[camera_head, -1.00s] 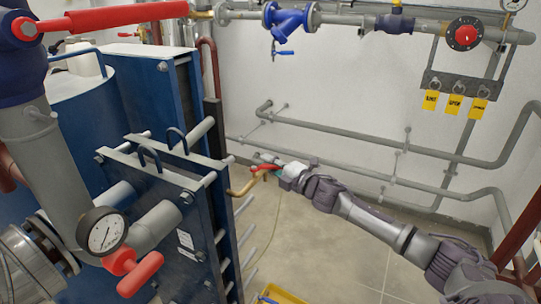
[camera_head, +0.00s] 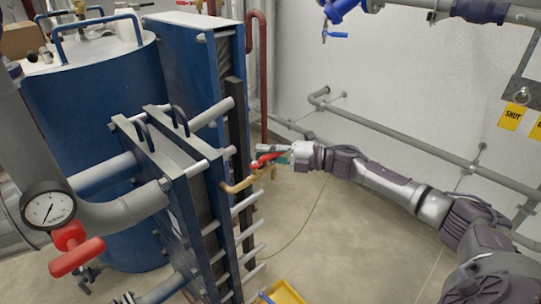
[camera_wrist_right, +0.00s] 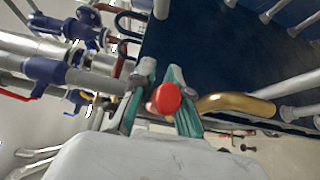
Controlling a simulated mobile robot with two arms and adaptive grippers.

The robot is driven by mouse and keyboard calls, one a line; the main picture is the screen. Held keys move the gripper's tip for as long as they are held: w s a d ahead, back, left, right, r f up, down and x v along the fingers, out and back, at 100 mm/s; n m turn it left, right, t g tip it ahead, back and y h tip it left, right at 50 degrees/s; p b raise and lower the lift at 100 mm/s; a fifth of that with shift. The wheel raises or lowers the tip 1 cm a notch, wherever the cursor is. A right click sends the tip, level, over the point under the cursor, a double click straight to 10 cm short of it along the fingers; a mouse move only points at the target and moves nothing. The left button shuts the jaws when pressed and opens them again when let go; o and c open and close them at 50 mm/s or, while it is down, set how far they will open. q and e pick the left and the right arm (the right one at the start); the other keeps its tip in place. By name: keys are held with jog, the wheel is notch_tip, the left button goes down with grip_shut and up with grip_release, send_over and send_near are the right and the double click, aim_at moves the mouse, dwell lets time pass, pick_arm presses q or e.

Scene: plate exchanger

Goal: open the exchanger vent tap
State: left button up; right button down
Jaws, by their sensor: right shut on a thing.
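The vent tap has a red handle (camera_head: 264,160) and a bent brass pipe (camera_head: 240,186) that comes out of the blue plate exchanger (camera_head: 185,190). My right gripper (camera_head: 274,156) reaches in from the right and is shut on the red handle. In the right wrist view, the rounded red handle end (camera_wrist_right: 165,98) sits between the two green-lined fingers (camera_wrist_right: 165,92), with the brass pipe (camera_wrist_right: 235,103) just to the right. The tap body is mostly hidden by the fingers. My left gripper is not in view.
A pressure gauge (camera_head: 47,208) and a red-handled valve (camera_head: 77,249) are at the left. Grey bolt rods (camera_head: 247,229) stick out below the tap. A yellow tray (camera_head: 285,293) is on the floor. Grey pipes (camera_head: 400,145) run along the wall behind my arm.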

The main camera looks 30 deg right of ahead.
jog(key=shift+w+a+f+n+g+y+b, duration=0.1)
jog(key=shift+w+a+n+g+y+b, duration=0.1)
jog(key=shift+n+g+y+b, duration=0.45)
jog(key=shift+w+a+n+g+y+b, duration=0.15)
jog(key=shift+n+g+y+b, duration=0.25)
jog(key=shift+g+b, duration=0.3)
jog(key=c, duration=1.1)
grip_release()
jog(key=shift+d, duration=0.1)
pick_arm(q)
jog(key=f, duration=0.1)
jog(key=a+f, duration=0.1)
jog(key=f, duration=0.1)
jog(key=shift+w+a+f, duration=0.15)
pick_arm(e)
jog(key=v, duration=1.2)
